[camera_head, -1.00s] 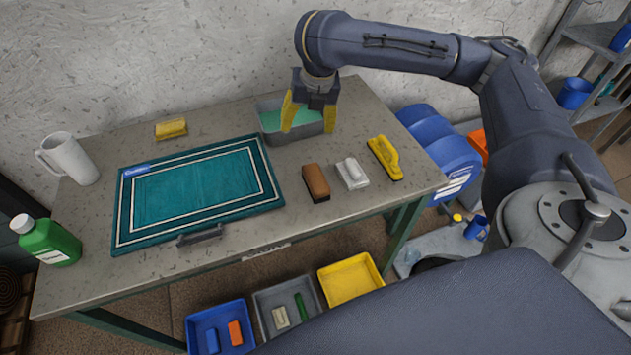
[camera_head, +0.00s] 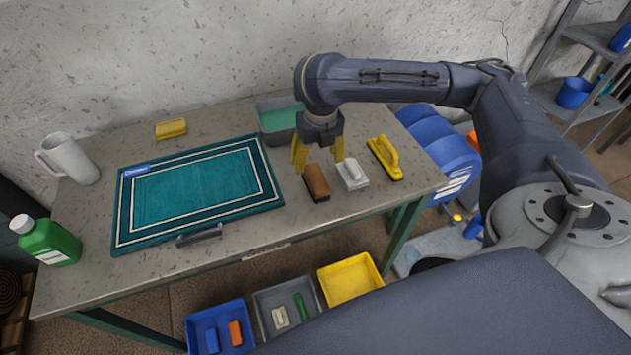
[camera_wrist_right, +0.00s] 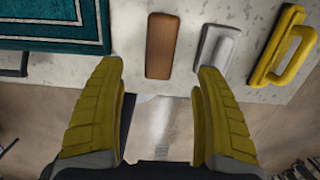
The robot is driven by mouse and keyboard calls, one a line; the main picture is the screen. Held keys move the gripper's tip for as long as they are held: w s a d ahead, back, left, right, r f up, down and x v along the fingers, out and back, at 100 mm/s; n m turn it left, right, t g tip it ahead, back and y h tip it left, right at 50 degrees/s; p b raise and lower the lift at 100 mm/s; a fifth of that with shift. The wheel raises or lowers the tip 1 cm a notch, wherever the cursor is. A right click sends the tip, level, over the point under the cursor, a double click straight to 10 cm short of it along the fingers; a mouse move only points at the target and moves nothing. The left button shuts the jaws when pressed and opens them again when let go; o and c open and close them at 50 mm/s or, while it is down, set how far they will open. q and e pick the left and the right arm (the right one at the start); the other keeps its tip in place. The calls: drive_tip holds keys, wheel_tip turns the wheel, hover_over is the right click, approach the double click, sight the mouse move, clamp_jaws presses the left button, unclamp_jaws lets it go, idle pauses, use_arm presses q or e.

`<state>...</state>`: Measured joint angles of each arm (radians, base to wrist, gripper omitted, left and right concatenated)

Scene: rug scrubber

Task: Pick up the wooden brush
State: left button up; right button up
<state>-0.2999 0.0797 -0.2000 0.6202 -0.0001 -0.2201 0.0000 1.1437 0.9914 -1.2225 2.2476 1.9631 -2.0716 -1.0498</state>
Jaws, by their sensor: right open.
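The wooden brush (camera_head: 316,181) is a brown block lying on the table, right of the teal rug (camera_head: 197,191). In the right wrist view the brush (camera_wrist_right: 161,46) lies ahead of the fingertips, in line with the gap between them. My right gripper (camera_head: 319,160) has yellow fingers and is open and empty. In the head view it hangs over the far end of the brush. I cannot tell its exact height, and no contact is visible. My left gripper is not in view.
A white-handled brush (camera_head: 352,173) lies close to the right of the wooden brush, and a yellow-handled one (camera_head: 385,158) beyond it. A grey basin (camera_head: 279,118) with green liquid stands behind. A yellow sponge (camera_head: 171,129), white jug (camera_head: 70,158) and green bottle (camera_head: 50,241) are at left.

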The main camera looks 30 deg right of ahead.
sight(316, 177)
drive_tip(key=shift+w+d+f, duration=0.1)
drive_tip(key=shift+w+f, duration=0.1)
drive_tip(key=shift+f, duration=1.45)
drive_tip(key=shift+w+f, duration=0.2)
drive_tip(key=shift+f, duration=1.4)
drive_tip(key=shift+w+d+f, duration=0.1)
drive_tip(key=shift+w+f, duration=0.1)
drive_tip(key=shift+f, duration=1.45)
drive_tip(key=shift+c, duration=0.4)
drive_tip(key=c, duration=1.3)
